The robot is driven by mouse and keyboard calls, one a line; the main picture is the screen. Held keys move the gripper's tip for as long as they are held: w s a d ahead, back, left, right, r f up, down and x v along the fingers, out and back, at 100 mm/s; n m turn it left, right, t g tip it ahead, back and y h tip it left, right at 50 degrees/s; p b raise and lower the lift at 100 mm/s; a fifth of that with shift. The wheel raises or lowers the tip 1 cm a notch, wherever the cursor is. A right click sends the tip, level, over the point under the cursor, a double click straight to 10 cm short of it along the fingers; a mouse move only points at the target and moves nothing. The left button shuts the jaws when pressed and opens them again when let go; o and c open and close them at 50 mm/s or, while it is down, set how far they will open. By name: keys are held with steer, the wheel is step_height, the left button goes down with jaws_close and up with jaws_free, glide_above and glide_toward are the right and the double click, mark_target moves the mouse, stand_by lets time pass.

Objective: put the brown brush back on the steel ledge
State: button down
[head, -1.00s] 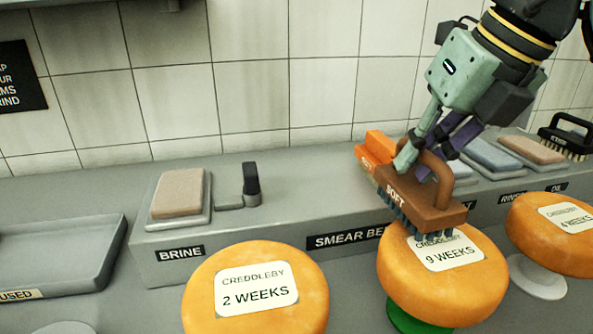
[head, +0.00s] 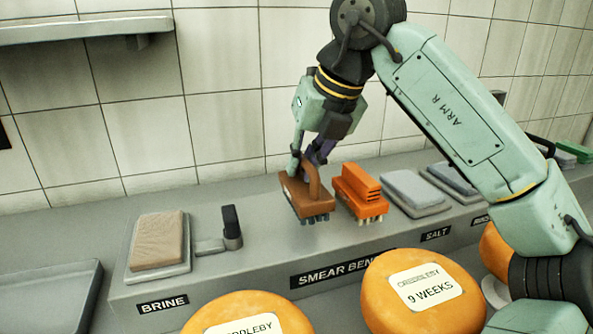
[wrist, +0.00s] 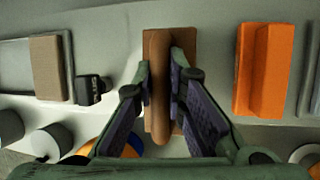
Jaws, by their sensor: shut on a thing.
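My gripper (head: 308,166) is shut on the arched handle of the brown brush (head: 300,198). The brush hangs upright, dark bristles down, over the steel ledge (head: 262,252) labelled SMEAR BENCH, just left of the orange brush (head: 358,192). I cannot tell whether the bristles touch the ledge or sit slightly above it. In the wrist view the brown brush (wrist: 160,110) shows its handle between both fingers, with the orange brush (wrist: 265,70) apart to the right.
A tan pad (head: 157,240) and a small black-handled item (head: 231,226) stand to the left on the ledge. Grey-blue pads (head: 413,190) stand to the right. Cheese wheels (head: 415,305) stand in front. A wall shelf (head: 85,29) is at upper left.

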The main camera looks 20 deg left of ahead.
mark_target(297, 179)
steer(key=shift+w+a, duration=0.25)
steer(key=shift+a, duration=0.1)
steer(key=x, duration=0.1)
steer(key=p+x, duration=0.1)
steer(key=x, duration=0.1)
steer(key=shift+s+d+f, duration=0.15)
steer(key=shift+d, duration=0.1)
steer(key=shift+f, duration=0.3)
steer(key=shift+f, duration=0.2)
steer(key=c, duration=1.6)
jaws_free()
steer(key=shift+c, duration=0.2)
